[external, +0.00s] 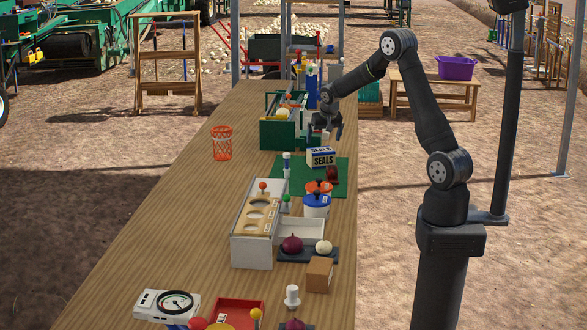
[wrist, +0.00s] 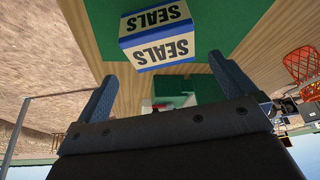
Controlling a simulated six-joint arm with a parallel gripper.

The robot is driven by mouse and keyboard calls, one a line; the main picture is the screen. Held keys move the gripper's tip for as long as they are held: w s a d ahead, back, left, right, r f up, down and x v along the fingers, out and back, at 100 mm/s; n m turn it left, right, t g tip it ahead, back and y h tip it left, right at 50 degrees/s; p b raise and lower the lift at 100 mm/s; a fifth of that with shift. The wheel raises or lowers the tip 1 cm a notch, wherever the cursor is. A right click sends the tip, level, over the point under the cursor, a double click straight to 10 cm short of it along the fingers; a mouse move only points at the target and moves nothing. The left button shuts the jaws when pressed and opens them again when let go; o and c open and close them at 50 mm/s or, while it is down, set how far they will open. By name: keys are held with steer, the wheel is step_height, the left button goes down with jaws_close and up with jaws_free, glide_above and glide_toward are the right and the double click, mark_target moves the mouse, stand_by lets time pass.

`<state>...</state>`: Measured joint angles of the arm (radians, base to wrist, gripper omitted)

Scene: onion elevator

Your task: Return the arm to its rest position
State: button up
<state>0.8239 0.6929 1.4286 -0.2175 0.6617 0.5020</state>
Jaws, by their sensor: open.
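My arm reaches from its base on the right over the wooden table (external: 160,215). My gripper (external: 326,134) hangs above the table's right side, next to the green box (external: 278,136). In the wrist view my gripper (wrist: 162,72) has its two fingers spread wide with nothing held between them. The white and blue SEALS box (external: 322,157) stands on the green mat (external: 340,175), nearer the camera than my gripper. The SEALS box (wrist: 155,38) also shows beyond the fingertips in the wrist view, apart from them.
An orange wire basket (external: 221,143) stands at the table's left. A dark post (external: 510,120) rises behind my arm.

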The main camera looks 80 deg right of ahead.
mark_target(322, 148)
steer(key=x, duration=1)
steer(key=shift+d+f, duration=0.1)
steer(key=shift+f, duration=0.15)
steer(key=r, duration=0.5)
steer(key=shift+s+d+r, duration=0.15)
steer(key=shift+s, duration=0.2)
steer(key=s+d+r, duration=0.1)
steer(key=s+r, duration=0.9)
steer(key=r, duration=0.2)
steer(key=w+a+n+t+y, duration=0.1)
steer(key=w+a+n, duration=0.4)
steer(key=w+a, duration=1.5)
steer(key=shift+w+f+t, duration=0.3)
steer(key=shift+w, duration=1.7)
